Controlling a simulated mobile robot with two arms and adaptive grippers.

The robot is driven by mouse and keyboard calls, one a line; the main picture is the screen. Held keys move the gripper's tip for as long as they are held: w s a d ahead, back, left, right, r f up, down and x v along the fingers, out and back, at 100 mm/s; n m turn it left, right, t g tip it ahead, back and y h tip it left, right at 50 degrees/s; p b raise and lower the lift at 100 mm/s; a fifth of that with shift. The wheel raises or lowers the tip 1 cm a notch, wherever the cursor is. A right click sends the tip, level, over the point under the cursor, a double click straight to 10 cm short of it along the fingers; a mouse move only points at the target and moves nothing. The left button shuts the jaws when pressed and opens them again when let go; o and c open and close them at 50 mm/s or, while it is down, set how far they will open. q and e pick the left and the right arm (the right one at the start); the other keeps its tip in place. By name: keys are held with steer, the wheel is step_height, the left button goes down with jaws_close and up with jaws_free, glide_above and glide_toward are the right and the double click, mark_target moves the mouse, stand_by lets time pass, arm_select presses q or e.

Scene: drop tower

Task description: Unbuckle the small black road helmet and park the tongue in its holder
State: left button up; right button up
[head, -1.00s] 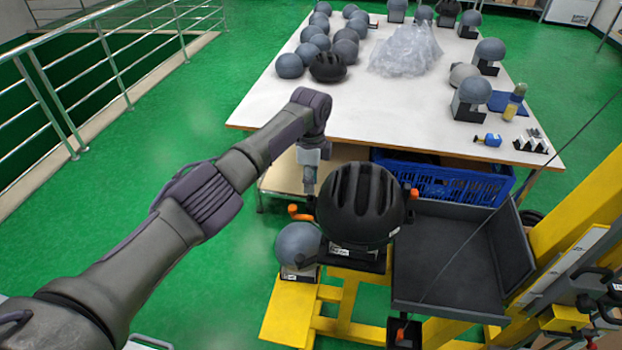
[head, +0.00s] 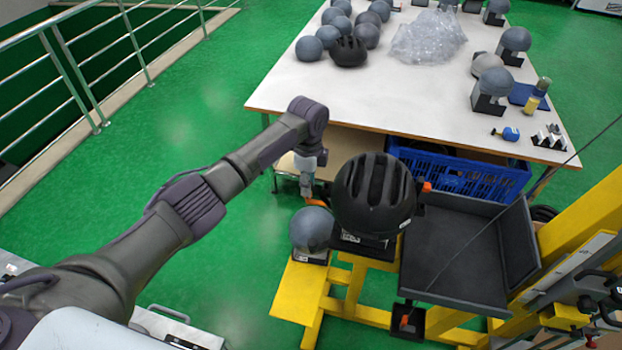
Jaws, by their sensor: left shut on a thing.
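The black road helmet (head: 374,195) with long vents sits upright on a dark stand with a white label, on the yellow frame. My left gripper (head: 307,190) points down just left of the helmet, apart from its shell. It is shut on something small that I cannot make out. An orange piece (head: 317,203) shows right by its fingertips, between gripper and helmet. Another orange piece (head: 427,187) shows at the helmet's right side. The strap, buckle, tongue and tongue holder cannot be made out. My right gripper is not in view.
A grey headform (head: 311,229) stands close below my left gripper. A dark tray (head: 460,262) lies right of the helmet, beside the yellow tower (head: 590,215). A blue crate (head: 465,174) sits under the white table (head: 380,97), which holds several headforms. Green floor is free at left.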

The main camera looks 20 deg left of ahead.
arm_select(q)
steer(key=shift+s+f, duration=2.8)
steer(key=shift+s, duration=1.9)
steer(key=s+d+f, duration=0.1)
steer(key=s+d, duration=0.1)
steer(key=d, duration=0.4)
steer(key=s+d+f, duration=0.1)
steer(key=s+d, duration=0.2)
steer(key=d, duration=0.4)
steer(key=shift+f, duration=0.15)
